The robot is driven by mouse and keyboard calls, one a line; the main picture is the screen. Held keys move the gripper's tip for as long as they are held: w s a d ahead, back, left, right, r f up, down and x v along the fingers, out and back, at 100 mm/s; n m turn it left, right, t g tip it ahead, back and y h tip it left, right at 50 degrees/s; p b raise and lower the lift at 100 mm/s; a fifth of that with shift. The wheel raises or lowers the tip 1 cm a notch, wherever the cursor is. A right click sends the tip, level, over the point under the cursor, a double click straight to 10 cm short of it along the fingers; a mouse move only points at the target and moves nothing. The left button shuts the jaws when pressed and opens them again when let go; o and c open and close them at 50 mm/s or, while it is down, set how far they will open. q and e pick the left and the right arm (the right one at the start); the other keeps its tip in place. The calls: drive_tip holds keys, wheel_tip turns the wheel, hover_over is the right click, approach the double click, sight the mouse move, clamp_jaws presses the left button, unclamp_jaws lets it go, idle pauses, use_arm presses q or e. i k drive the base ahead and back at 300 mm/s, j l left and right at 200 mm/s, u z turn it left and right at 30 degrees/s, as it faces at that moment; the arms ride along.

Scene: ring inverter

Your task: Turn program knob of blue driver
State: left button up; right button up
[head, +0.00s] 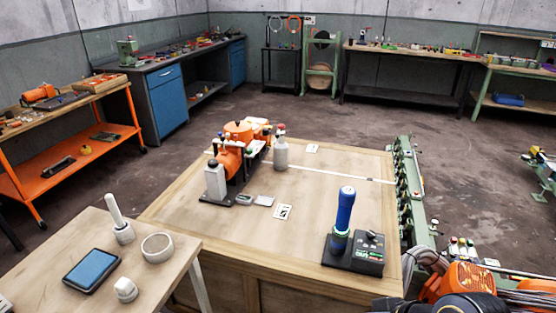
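The blue driver (344,212) stands upright on a black base (340,256) near the right front corner of the wooden table. Its handle is blue with a pale top. Beside it on the right is a black control box (368,253) with a dark knob (372,235) on top and small green and light marks on its front. The knob's setting is too small to read. Neither of my grippers can be made out. Nothing is seen touching the driver or the box.
On the wooden table (320,180), an orange machine (232,155) and white bottles stand at the back left. The middle is mostly clear. A smaller table (95,238) with a tablet (91,270) is at front left. Orange and green machinery (468,277) crowds the right.

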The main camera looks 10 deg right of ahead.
sight(371, 235)
drive_tip(key=z, duration=1.3)
drive_tip(key=i+j+u, duration=0.1)
drive_tip(key=i+u, duration=0.25)
drive_tip(key=i, duration=0.15)
drive_tip(key=i+u, duration=0.35)
drive_tip(key=i, duration=0.15)
